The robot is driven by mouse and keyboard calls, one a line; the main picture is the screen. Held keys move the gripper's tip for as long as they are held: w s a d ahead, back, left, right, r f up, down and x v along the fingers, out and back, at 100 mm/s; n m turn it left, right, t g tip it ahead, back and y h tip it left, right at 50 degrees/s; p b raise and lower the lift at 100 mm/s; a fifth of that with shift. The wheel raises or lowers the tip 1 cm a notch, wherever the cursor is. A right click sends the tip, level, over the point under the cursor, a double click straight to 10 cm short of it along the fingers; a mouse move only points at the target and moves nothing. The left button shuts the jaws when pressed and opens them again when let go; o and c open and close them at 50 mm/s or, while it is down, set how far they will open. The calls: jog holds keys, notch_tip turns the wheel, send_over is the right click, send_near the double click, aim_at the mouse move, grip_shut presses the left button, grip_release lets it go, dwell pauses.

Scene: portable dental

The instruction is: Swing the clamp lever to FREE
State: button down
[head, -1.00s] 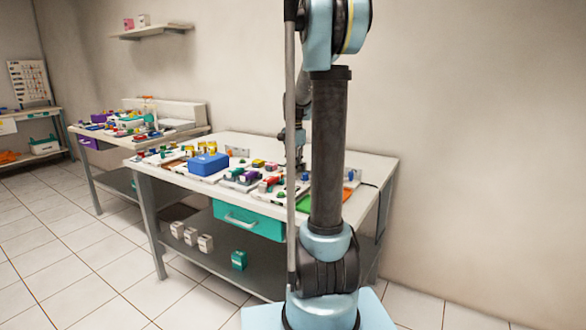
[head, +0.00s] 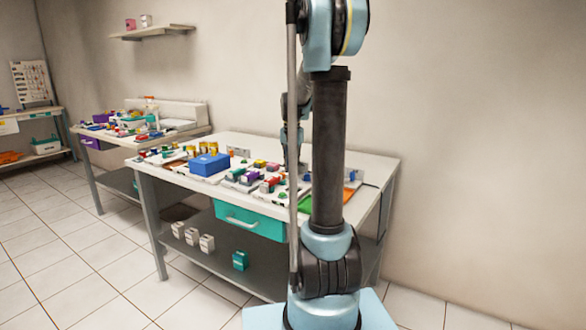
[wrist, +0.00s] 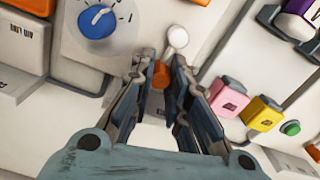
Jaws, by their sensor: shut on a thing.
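In the wrist view my gripper (wrist: 161,62) points down at a white panel, its two dark fingers on either side of a short lever. The clamp lever has a round white knob (wrist: 177,37) just beyond the fingertips and an orange part (wrist: 160,76) between the fingers. My gripper is shut on this lever, though the contact itself is partly hidden by the fingers. I cannot read any FREE mark.
A blue dial (wrist: 97,20) on a white plate is at upper left of the wrist view. Pink (wrist: 229,96) and yellow (wrist: 261,113) blocks and a green button (wrist: 290,128) are at right. In the head view a blue box (head: 209,164) stands on the crowded bench (head: 262,148).

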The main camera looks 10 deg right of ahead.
jog(key=n, duration=0.2)
jog(key=w+a+n, duration=0.1)
jog(key=n, duration=0.1)
jog(key=shift+a+n, duration=0.15)
jog(key=shift+n, duration=0.15)
jog(key=shift+w+a+n, duration=0.1)
jog(key=shift+a+n, duration=0.2)
jog(key=shift+n, duration=0.6)
jog(key=shift+w+a+n, duration=0.1)
jog(key=shift+a+n, duration=0.15)
jog(key=shift+n, duration=0.65)
jog(key=c, duration=1.5)
grip_release()
jog(key=shift+a, duration=0.1)
notch_tip(320, 180, up, 12)
jog(key=shift+f, duration=0.1)
